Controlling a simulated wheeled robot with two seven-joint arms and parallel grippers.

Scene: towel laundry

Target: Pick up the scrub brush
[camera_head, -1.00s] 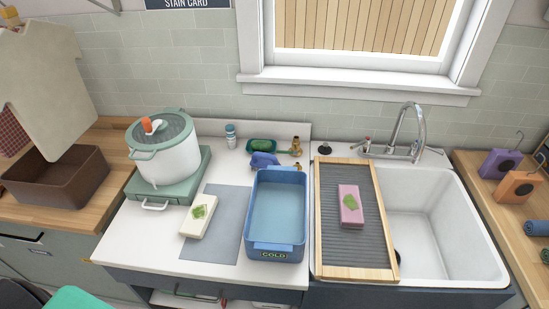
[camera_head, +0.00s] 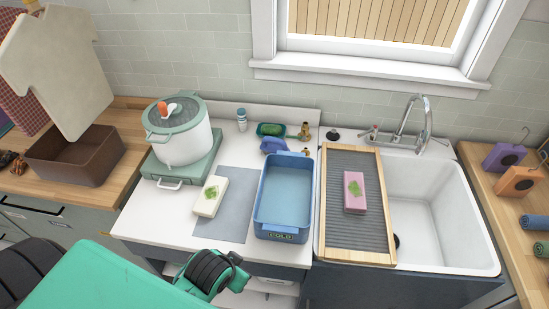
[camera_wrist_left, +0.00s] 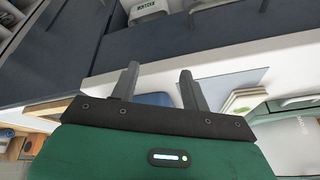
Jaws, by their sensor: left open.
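A small blue-violet object (camera_head: 273,146) lies on the counter just behind the blue tub and may be the scrub brush; it is too small to be sure. My left arm comes in from the lower left in the head view, its wrist in front of the counter's front edge. My left gripper (camera_wrist_left: 160,82) shows two fingers apart with nothing between them in the wrist view. It is well short of the blue-violet object, with the tub between them. My right gripper is not in view.
The blue tub (camera_head: 260,217) stands at the counter's front, beside a grey mat (camera_head: 232,225) and a white block (camera_head: 211,197). A lidded pot (camera_head: 180,140) is at left. A green dish (camera_head: 271,129) and brass pieces sit behind. A ridged board (camera_head: 336,222) spans part of the sink (camera_head: 440,215).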

